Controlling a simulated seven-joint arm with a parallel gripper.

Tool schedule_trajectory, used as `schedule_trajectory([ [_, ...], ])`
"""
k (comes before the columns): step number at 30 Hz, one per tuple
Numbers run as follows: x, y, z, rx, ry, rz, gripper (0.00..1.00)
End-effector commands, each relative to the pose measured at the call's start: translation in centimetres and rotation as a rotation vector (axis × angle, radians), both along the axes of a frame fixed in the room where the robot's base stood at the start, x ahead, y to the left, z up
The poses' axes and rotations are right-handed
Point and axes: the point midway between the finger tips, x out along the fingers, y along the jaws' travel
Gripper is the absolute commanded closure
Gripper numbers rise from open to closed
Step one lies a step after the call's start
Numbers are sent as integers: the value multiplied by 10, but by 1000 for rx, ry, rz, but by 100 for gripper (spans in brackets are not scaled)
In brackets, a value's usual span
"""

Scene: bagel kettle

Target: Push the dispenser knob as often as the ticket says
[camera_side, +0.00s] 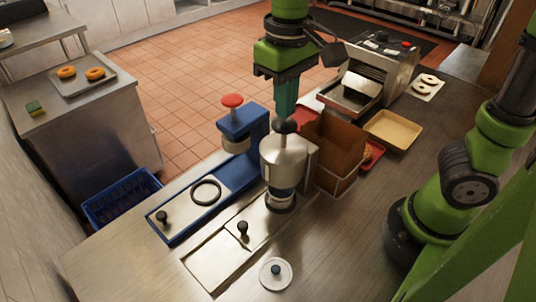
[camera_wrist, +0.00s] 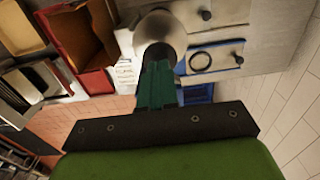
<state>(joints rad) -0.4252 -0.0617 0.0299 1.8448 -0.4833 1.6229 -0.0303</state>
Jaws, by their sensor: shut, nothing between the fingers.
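The steel dispenser (camera_side: 284,155) with a rounded body and a black knob (camera_side: 285,126) on top stands at the middle of the counter. My gripper (camera_side: 286,116) is shut and empty, pointing down with its fingertips right over the knob. They touch it or nearly do; I cannot tell which. In the wrist view the dispenser (camera_wrist: 160,30) shows beyond my gripper (camera_wrist: 157,52), whose fingers hide the knob. A white ticket-like sheet (camera_wrist: 124,75) with printed lines lies beside the dispenser there; its writing is too small to read.
A blue machine (camera_side: 242,124) with a red knob (camera_side: 232,101) stands left of the dispenser. A brown open box (camera_side: 333,147) stands close on the right, and a tan tray (camera_side: 393,130) lies beyond. A small round lid (camera_side: 275,273) lies in front.

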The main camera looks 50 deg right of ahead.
Motion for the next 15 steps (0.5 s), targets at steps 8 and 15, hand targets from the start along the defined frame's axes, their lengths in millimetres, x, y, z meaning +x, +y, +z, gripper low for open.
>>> schedule_trajectory([
  [8,0,0,-12,-1,2,0,100],
  [15,0,0,-22,0,2,-1,100],
])
